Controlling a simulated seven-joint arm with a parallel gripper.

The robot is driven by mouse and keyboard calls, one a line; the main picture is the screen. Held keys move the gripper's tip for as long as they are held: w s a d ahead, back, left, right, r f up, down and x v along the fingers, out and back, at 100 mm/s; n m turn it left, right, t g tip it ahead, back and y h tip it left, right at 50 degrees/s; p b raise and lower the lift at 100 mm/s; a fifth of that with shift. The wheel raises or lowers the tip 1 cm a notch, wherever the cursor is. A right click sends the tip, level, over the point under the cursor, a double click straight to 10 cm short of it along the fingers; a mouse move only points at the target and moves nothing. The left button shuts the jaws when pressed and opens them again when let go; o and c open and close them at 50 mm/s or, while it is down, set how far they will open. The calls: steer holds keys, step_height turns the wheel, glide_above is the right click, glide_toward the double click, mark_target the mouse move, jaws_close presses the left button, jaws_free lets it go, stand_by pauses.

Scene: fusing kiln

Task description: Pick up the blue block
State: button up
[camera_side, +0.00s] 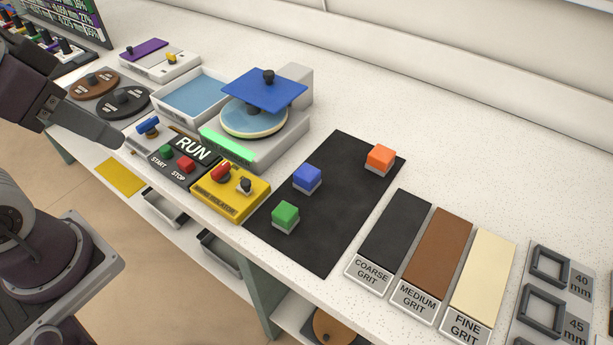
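The blue block (307,176) has a blue top and a grey lower part. It sits upright near the middle of a black mat (318,246) on the white counter. An orange block (380,156) stands to its upper right and a green block (285,213) to its lower left, both on the mat and apart from it. My gripper (110,137) is at the left of the view, far from the blue block, near the counter's front edge. Its fingers are seen from the side, so its opening cannot be made out. I see nothing held in it.
A yellow control box (231,196) and a RUN panel (182,170) stand left of the mat. Behind them is a machine with a raised blue plate (264,88). Grit strips (437,246) lie to the right. The counter behind the mat is clear.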

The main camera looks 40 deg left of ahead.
steer(key=o, duration=0.8)
steer(key=n+g, duration=0.6)
steer(key=n, duration=1.1)
glide_above(307, 171)
step_height(307, 171, down, 14)
steer(key=shift+s+a+r, duration=0.1)
steer(key=shift+n, duration=0.4)
step_height(307, 171, down, 8)
steer(key=shift+r, duration=0.1)
steer(key=shift+c, duration=0.5)
